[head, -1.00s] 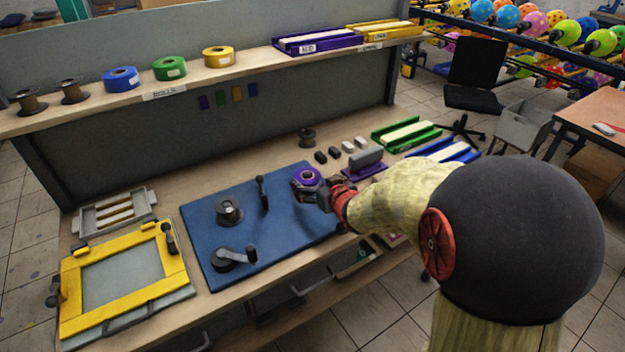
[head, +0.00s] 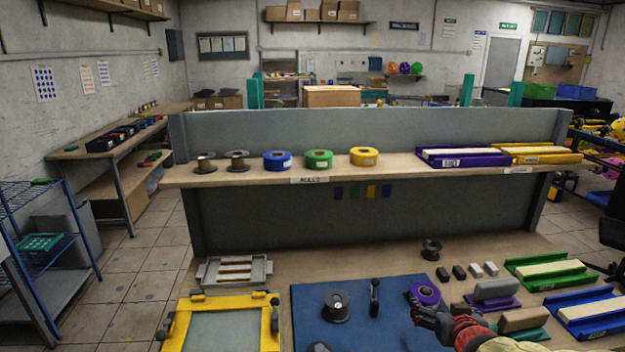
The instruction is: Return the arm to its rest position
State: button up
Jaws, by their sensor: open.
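My gripper (head: 428,312) is at the right edge of the blue mat (head: 330,290) on the workbench, low in the head view. It is open, with its dark fingers close beside a purple roll (head: 425,292). I cannot tell whether the fingers touch the roll. The roll sits near the mat's back right corner. Only the end of my arm with its red wrist part (head: 468,330) shows; most of the arm is cut off by the bottom edge.
A dark spool (head: 336,305) and an upright handle (head: 375,297) stand on the mat. A yellow frame (head: 190,320) lies left. Small blocks, a purple-based squeegee (head: 495,290) and green and blue trays (head: 585,315) lie right. The shelf (head: 220,178) above holds several rolls.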

jog(key=s+a+r+g+y, duration=0.1)
jog(key=s+a+r+g, duration=0.1)
jog(key=s+a, duration=0.3)
jog(key=s+a+r+n+g+p, duration=0.1)
jog(key=s+a, duration=0.5)
jog(key=s, duration=0.6)
jog(key=s+a+r+n+g+y+p, duration=0.1)
jog(key=s+a+r+g, duration=0.2)
jog(key=s, duration=0.6)
jog(key=a+r, duration=0.2)
jog(key=a, duration=0.1)
jog(key=shift+s+r+y, duration=0.15)
jog(key=shift+r+y, duration=0.05)
jog(key=shift+y, duration=0.1)
